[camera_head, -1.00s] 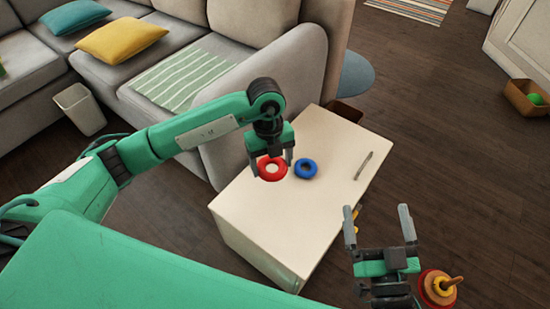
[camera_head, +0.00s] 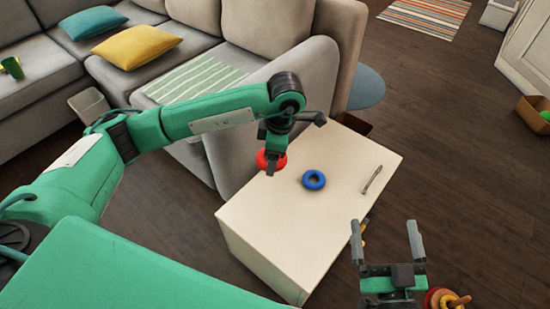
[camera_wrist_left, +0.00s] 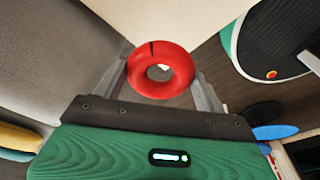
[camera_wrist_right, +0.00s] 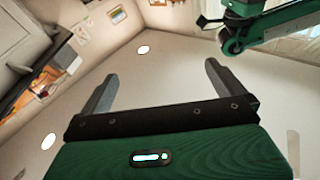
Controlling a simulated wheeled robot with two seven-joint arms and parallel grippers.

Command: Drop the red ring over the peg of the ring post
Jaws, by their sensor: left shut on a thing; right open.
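My left gripper (camera_head: 271,160) is shut on the red ring (camera_head: 264,163) and holds it near the left edge of the white cabinet top. The left wrist view shows the red ring (camera_wrist_left: 160,70) between both fingers, its hole visible. The ring post (camera_head: 443,299), with a wooden peg and stacked red and yellowish rings, is at the lower right edge of the head view. It is partly cut off and partly hidden beside my right gripper (camera_head: 386,235). That gripper is open and empty, its fingers (camera_wrist_right: 161,78) apart.
A blue ring (camera_head: 314,180) lies on the white cabinet (camera_head: 290,220). A thin metal bar-like thing (camera_head: 372,179) is near its right edge. A grey sofa (camera_head: 215,70) stands behind. A box (camera_head: 533,112) with a green thing is at far right.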

